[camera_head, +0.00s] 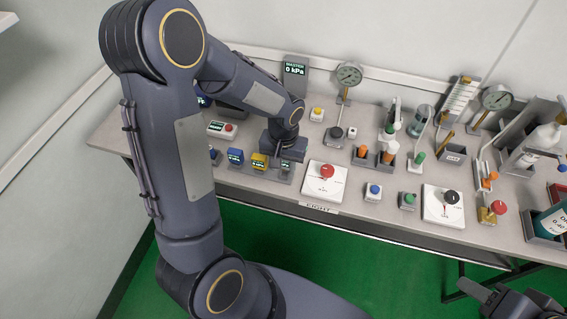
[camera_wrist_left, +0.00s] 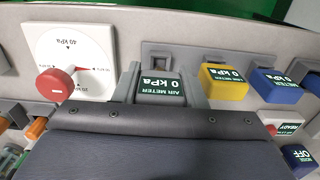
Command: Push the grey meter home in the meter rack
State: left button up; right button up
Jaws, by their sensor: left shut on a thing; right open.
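The grey meter (camera_head: 286,166) is at the right end of the row of meters on the bench. Its lit face reads 0 kPa in the left wrist view (camera_wrist_left: 160,88). My left gripper (camera_head: 285,148) reaches down over it from behind and is shut on it, with one finger on each side in the left wrist view. The meter rack (camera_wrist_left: 172,52) is grey, and part of it shows just beyond the meter. How deep the meter sits in it cannot be told. My right gripper (camera_head: 508,302) is open and empty at the bottom right, off the bench.
A yellow meter (camera_wrist_left: 222,82) and a blue meter (camera_wrist_left: 274,84) stand beside the grey one. A white dial box with a red knob (camera_head: 325,180) stands close on its other side. A master display (camera_head: 294,72) reading 0 kPa stands behind. The right half of the bench is crowded.

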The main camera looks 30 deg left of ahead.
pick_arm(q)
jog(key=shift+f+b, duration=1.45)
jog(key=shift+f, duration=0.1)
dwell(0.4)
jog(key=shift+r, duration=0.1)
jog(key=o, duration=1.4)
jog(key=shift+c, duration=0.2)
notch_tip(320, 180, up, 8)
jog(key=shift+f+p, duration=0.1)
jog(key=shift+p, duration=0.3)
jog(key=s+d+r+t+h+p, duration=0.1)
jog(key=s+d+r+t+h, duration=0.1)
jog(key=s+r, duration=0.4)
jog(key=s+d+r+m+t+h+p, duration=0.1)
jog(key=s+d+r+t+p, duration=0.1)
jog(key=s+r, duration=0.4)
jog(key=s+t, duration=0.1)
jog(key=s, duration=0.3)
jog(key=shift+s+r+t+h, duration=0.15)
jog(key=shift+s+t+h, duration=0.15)
jog(key=shift+h, duration=0.1)
